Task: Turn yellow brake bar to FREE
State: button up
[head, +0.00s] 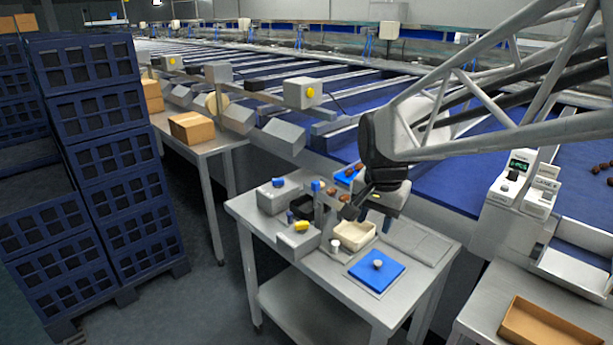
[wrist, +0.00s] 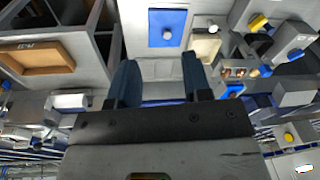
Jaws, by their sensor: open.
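The yellow brake bar (head: 302,226) appears as a small yellow piece on top of a grey box (head: 298,241) at the left part of the steel table. In the wrist view a yellow piece (wrist: 258,23) shows at the upper right, beside a grey box. It is too small to read any FREE mark or tell its setting. My gripper (head: 352,208) is above the back of the table, to the right of the yellow bar and apart from it. In the wrist view its two dark fingers (wrist: 158,72) are spread, with nothing between them.
The steel table (head: 318,279) also bears a cream tray (head: 355,236), a blue mat (head: 372,277) with a round grey piece, and a grey box with a blue knob (head: 278,182). A thin upright post with a blue top (head: 316,187) stands between gripper and yellow bar.

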jog(key=w+a+f+m, duration=0.2)
jog(key=w+a, duration=0.2)
jog(key=w, duration=0.3)
jog(key=w+a+f+m, duration=0.2)
jog(key=w+a+f, duration=0.1)
jog(key=w, duration=0.5)
jog(key=m+g, duration=0.2)
jog(key=m, duration=0.3)
send_over(299, 223)
jog(key=f, duration=0.8)
jog(key=shift+s+d+f, duration=0.2)
jog(key=shift+d, duration=0.05)
jog(key=shift+w+a+f, duration=0.2)
jog(key=shift+w+f, duration=0.05)
jog(key=shift+f, duration=0.05)
jog(key=shift+f, duration=3.85)
grip_shut()
